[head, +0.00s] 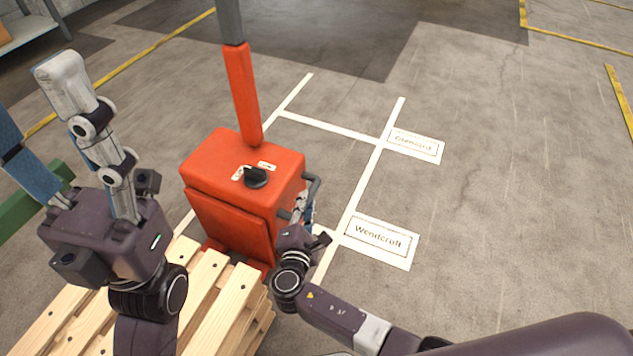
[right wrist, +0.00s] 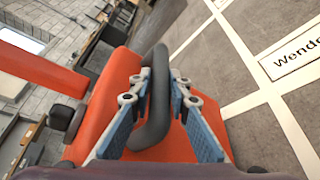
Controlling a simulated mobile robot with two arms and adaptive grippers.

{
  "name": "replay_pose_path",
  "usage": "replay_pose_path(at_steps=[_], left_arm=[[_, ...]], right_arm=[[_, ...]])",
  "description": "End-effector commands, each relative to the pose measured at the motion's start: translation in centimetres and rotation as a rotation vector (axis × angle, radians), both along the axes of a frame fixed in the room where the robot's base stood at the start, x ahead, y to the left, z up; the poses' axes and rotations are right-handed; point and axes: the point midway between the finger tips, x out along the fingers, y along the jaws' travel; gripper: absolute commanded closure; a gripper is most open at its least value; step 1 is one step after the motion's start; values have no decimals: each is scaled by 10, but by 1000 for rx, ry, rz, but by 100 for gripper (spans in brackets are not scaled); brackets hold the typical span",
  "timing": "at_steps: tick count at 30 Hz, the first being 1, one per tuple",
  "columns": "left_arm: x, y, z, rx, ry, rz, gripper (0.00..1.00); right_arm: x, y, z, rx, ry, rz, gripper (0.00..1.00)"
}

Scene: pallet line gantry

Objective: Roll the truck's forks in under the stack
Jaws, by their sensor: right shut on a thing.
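The orange-red truck (head: 230,190) stands upright at the middle of the head view, with a tall tiller (head: 243,95) and a black knob on top. Its forks are hidden. The stack of pale wooden pallets (head: 215,310) is at the bottom left, close against the truck's near side; I cannot tell if they touch. My right gripper (head: 302,205) is shut on the dark grab handle (head: 312,188) on the truck's right side. In the right wrist view the handle (right wrist: 155,100) runs between the blue finger pads. My left gripper (head: 38,115) is open and empty above the stack's left side.
White floor lines run past the truck's right side, with floor labels reading Wendcroft (head: 376,242) and, farther off, a second one (head: 414,145). A green beam (head: 30,198) is at the left edge. The floor behind and right of the truck is clear.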

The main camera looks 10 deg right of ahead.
Motion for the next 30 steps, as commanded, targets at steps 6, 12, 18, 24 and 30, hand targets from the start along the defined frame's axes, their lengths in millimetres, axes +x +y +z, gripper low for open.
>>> replay_pose_path(at_steps=[6,12,18,24,30], left_arm=[[0,1,-2,-2,14,-1,45],[0,1,-3,-2,20,-2,45],[0,1,-4,-3,22,-1,45],[0,1,-4,-3,22,-2,45],[0,1,-4,-3,22,-2,45]], right_arm=[[-28,27,-2,11,9,20,100],[-36,32,-3,9,8,19,100],[-37,33,-4,9,8,19,100],[-37,32,-4,9,9,18,77],[-36,29,-2,4,5,13,66]])
